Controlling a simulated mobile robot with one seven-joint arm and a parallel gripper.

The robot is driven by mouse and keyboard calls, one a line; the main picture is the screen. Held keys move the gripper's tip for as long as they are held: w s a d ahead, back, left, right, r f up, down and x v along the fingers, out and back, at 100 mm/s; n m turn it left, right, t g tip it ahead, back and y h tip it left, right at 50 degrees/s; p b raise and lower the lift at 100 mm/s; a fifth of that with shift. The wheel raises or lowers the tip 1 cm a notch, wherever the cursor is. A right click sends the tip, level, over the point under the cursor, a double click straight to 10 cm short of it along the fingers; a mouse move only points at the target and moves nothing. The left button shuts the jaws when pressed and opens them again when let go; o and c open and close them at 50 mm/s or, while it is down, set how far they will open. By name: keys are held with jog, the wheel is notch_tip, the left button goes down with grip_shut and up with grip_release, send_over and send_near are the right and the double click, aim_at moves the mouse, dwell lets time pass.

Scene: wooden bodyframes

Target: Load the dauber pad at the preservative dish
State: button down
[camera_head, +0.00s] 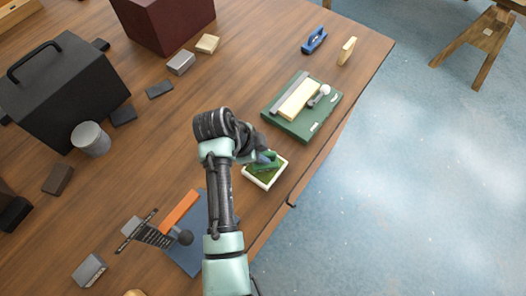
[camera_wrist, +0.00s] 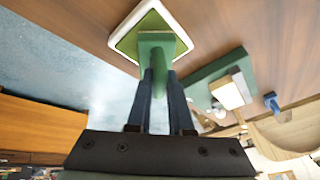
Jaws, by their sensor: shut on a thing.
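The preservative dish (camera_head: 279,176) is a square, white-rimmed tray with green inside, near the table's front edge. In the wrist view the dish (camera_wrist: 128,21) is at the top centre. My gripper (camera_head: 264,157) is over the dish. In the wrist view its two dark blue fingers (camera_wrist: 161,82) are shut on the green dauber (camera_wrist: 154,48). The dauber (camera_head: 262,166) points into the dish in the head view. Its pad end is hidden, so I cannot tell whether it touches the green surface.
A green board (camera_head: 291,127) with a pale wooden block (camera_head: 298,99) lies just beyond the dish. A blue mat (camera_head: 190,258) with an orange-handled tool (camera_head: 179,213) lies at lower left. A black case (camera_head: 65,90) and grey cup (camera_head: 91,139) stand further left.

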aim_at(263, 153)
jog(key=shift+f+b, duration=0.3)
jog(key=shift+f, duration=0.2)
dwell(1.1)
jog(key=shift+r, duration=0.15)
notch_tip(263, 153, up, 7)
jog(key=p, duration=0.6)
dwell(0.8)
